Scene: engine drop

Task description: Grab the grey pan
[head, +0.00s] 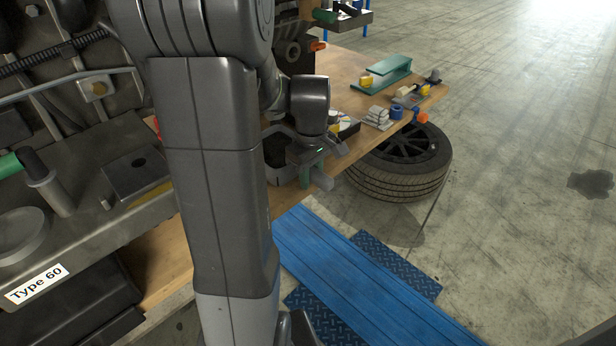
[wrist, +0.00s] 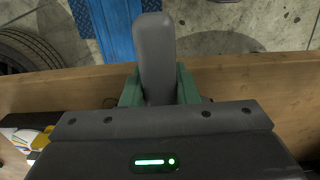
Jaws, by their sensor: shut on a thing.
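The grey pan's rounded handle (wrist: 155,48) sticks up between the green fingers of my gripper (wrist: 158,88) in the wrist view. The fingers are shut on the handle, close to the wooden table's edge. In the head view my gripper (head: 306,172) is at the table's front edge, and the handle end (head: 322,179) pokes out past it. Part of the pan's dark body (head: 276,173) shows just left of the gripper. My arm hides much of the pan, and I cannot tell whether it rests on the table.
A tyre (head: 400,165) and a blue ramp (head: 345,270) are on the floor. An engine block (head: 75,215) stands at left.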

